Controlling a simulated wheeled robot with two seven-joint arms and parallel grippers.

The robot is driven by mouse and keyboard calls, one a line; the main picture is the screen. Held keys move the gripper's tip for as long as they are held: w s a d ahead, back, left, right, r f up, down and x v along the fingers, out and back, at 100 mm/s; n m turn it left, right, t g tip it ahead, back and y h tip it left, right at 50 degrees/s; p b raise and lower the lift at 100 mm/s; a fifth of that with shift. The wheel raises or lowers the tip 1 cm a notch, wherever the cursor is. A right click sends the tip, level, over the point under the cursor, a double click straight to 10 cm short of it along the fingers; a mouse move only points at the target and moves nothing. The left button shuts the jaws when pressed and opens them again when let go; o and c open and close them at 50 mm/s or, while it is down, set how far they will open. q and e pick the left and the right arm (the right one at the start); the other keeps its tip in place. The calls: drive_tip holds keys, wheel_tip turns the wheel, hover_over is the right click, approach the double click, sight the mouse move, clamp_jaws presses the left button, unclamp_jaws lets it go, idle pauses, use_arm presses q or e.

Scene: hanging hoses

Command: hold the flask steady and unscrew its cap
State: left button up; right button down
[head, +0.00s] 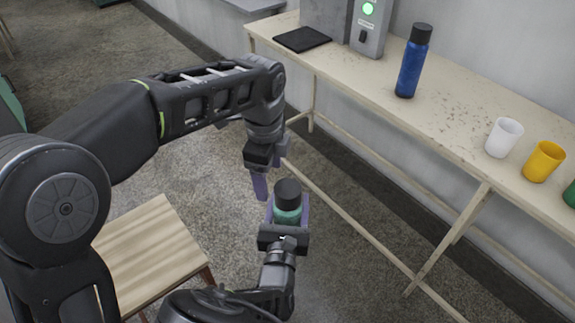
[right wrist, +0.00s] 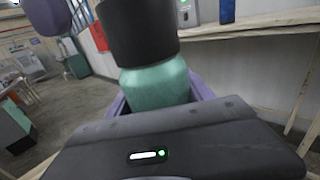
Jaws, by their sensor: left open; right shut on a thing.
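A green flask (head: 287,214) with a black cap (head: 288,191) stands roughly upright in my right gripper (head: 288,212), away from the table. The right gripper is shut on its body. In the right wrist view the flask body (right wrist: 155,84) sits between the purple fingers, with the cap (right wrist: 138,30) on top. My left gripper (head: 265,183) points down, open, just left of and near the cap, apart from it as far as I can see. Part of a purple finger, blurred, shows at the upper left of the right wrist view.
A long table (head: 440,115) along the wall holds a blue bottle (head: 411,68), a white cup (head: 503,138), a yellow cup (head: 544,161), a black pad (head: 302,39) and a grey dispenser (head: 370,25). A wooden stool (head: 150,255) stands below my left arm.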

sight(288, 188)
use_arm(q)
drive_tip(key=d+r+m, duration=0.1)
drive_tip(key=m, duration=0.1)
drive_tip(key=s+d+r+m, duration=0.1)
drive_tip(key=r+m, duration=0.1)
drive_tip(key=s+d+r+m, duration=0.1)
drive_tip(key=d+m, duration=0.1)
drive_tip(key=m, duration=0.1)
drive_tip(key=shift+s+r+g, duration=0.15)
drive_tip(key=shift+r+g, duration=0.05)
drive_tip(key=shift+g, duration=0.2)
drive_tip(key=shift+f, duration=0.1)
drive_tip(key=shift+f, duration=3.95)
drive_tip(key=shift+c, duration=0.5)
